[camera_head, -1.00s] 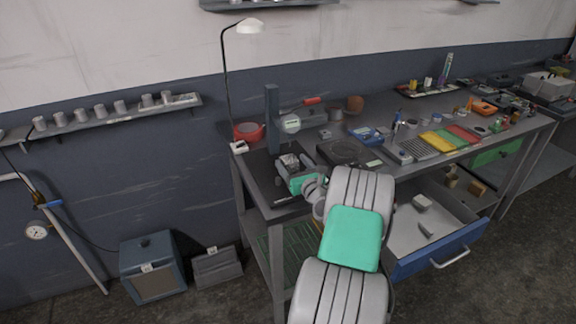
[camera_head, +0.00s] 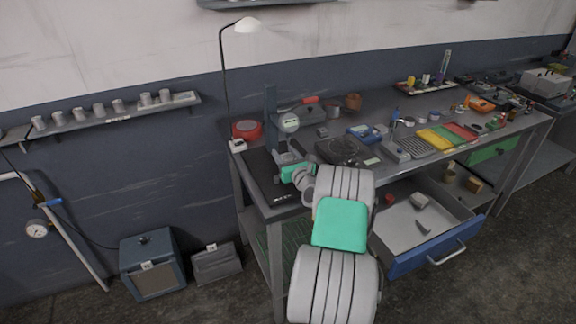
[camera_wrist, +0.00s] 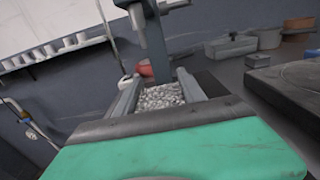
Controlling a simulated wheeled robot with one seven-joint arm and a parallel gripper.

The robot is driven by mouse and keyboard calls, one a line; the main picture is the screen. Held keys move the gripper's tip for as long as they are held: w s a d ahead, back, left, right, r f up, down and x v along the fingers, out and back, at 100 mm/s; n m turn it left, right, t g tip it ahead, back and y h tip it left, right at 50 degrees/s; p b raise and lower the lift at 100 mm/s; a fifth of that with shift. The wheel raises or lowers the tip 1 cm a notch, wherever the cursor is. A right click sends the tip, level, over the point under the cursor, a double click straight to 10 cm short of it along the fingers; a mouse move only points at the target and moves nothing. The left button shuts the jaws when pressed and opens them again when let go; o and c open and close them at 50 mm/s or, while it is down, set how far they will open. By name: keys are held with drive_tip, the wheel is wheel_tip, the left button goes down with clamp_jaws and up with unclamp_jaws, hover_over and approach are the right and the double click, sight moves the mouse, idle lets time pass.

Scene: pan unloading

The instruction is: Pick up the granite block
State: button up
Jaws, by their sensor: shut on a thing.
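The granite block (camera_wrist: 160,97) is speckled grey and white and sits between my two grey fingers in the wrist view. My gripper (camera_wrist: 157,88) is shut on it, with one finger against each side. In the head view my gripper (camera_head: 289,158) is over the left end of the workbench, in front of the gauge stand. The block cannot be made out there, as the gripper and stand crowd that spot. I cannot tell how far the block is above the bench.
The gauge stand (camera_head: 271,112) is close behind my gripper. A red round container (camera_head: 247,130) and lamp base are to its left. An open blue drawer (camera_head: 438,251) juts out right of my arm. A dark mat (camera_head: 262,180) is mostly bare.

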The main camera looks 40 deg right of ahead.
clamp_jaws()
drive_tip(key=shift+r, duration=0.2)
idle(0.4)
